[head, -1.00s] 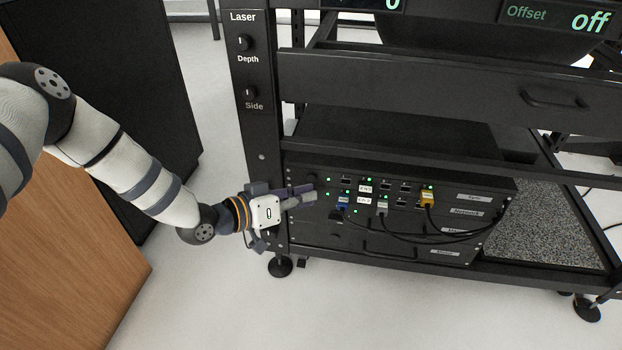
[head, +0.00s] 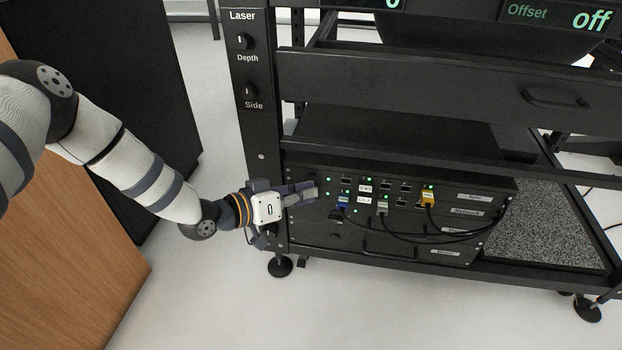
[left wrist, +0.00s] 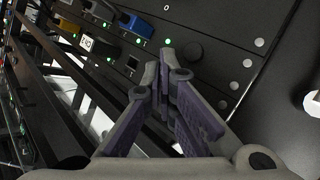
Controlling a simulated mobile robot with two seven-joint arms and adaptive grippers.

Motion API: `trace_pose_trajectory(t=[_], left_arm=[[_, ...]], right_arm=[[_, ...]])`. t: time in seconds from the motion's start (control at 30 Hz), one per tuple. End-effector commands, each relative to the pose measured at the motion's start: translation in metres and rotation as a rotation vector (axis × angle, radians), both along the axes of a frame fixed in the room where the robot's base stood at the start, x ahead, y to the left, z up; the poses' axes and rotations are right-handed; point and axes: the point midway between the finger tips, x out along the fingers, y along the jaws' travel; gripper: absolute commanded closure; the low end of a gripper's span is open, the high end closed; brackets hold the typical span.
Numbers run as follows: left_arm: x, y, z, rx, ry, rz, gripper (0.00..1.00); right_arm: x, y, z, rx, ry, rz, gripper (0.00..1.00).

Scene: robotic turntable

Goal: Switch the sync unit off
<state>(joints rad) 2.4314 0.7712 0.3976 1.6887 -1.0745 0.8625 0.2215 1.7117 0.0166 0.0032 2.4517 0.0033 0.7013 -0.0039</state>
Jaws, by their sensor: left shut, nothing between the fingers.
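The sync unit (head: 450,193) appears to be the top black unit in the stack low in the rack; its label is too small to read surely. Green lights and ports line its front. My left gripper (head: 315,190) is at the left end of the stack's front, its fingers shut and empty. In the left wrist view the closed fingertips (left wrist: 163,62) are close to the front panel, beside a lit green light and a dark round part (left wrist: 192,52) partly behind them. I cannot tell whether they touch. My right gripper is not in view.
Blue, grey and yellow plugs (head: 428,196) with black cables hang from the unit fronts to the right of the gripper. The rack's left post (head: 256,110) carries two laser knobs. A closed drawer (head: 420,85) is above. Open floor lies in front.

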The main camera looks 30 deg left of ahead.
Motion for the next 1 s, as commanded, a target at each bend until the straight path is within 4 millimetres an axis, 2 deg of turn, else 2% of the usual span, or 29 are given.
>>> trace_pose_trajectory(t=[1.0], left_arm=[[0.0084, 0.0026, -0.0005, 0.0, 0.001, 0.0, 1.0]], right_arm=[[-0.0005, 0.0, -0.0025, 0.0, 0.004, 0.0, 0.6]])
